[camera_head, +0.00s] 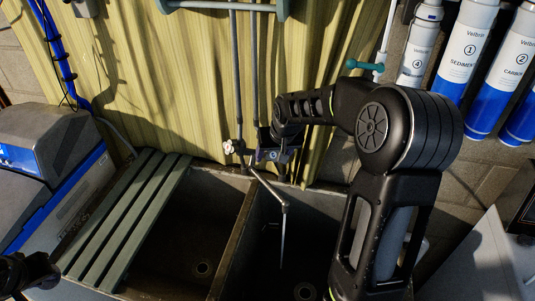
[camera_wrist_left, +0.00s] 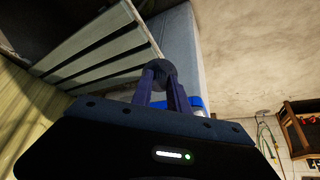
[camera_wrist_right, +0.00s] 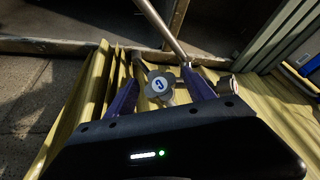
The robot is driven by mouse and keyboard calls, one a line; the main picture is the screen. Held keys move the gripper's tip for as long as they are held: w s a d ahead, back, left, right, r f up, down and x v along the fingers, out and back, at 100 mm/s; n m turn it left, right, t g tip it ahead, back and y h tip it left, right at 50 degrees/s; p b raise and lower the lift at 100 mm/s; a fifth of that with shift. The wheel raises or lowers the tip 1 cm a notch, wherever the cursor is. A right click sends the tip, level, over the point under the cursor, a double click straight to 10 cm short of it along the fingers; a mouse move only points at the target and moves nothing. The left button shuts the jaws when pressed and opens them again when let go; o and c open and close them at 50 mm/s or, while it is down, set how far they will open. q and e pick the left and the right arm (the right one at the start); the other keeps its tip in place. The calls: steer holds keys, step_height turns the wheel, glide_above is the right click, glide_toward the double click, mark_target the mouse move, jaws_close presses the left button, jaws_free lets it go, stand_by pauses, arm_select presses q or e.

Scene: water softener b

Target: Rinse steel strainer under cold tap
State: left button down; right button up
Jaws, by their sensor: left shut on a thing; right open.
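My right gripper (camera_head: 279,168) is at the tap behind the sink. In the right wrist view its open fingers (camera_wrist_right: 157,88) stand on either side of a cross-shaped tap handle (camera_wrist_right: 158,84) with a blue "C" cap; I cannot tell whether they touch it. The spout (camera_head: 270,187) reaches over the right basin. A thin grey line hangs from its end; I cannot tell whether it is water. My left gripper (camera_wrist_left: 165,88) is shut on a small dark round thing (camera_wrist_left: 162,68), perhaps part of the strainer. My left arm shows only at the lower left edge in the head view.
The right basin (camera_head: 304,232) lies under the spout, and the left basin (camera_head: 190,235) is partly covered by a slatted board (camera_head: 130,220). A second tap handle (camera_head: 230,147) is left of my right gripper. Filter cylinders (camera_head: 468,55) hang at right; a blue-grey unit (camera_head: 45,150) stands left.

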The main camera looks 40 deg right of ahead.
steer(key=shift+r, duration=0.1)
arm_select(q)
steer(key=shift+f+b, duration=0.95)
arm_select(e)
steer(key=v, duration=1.2)
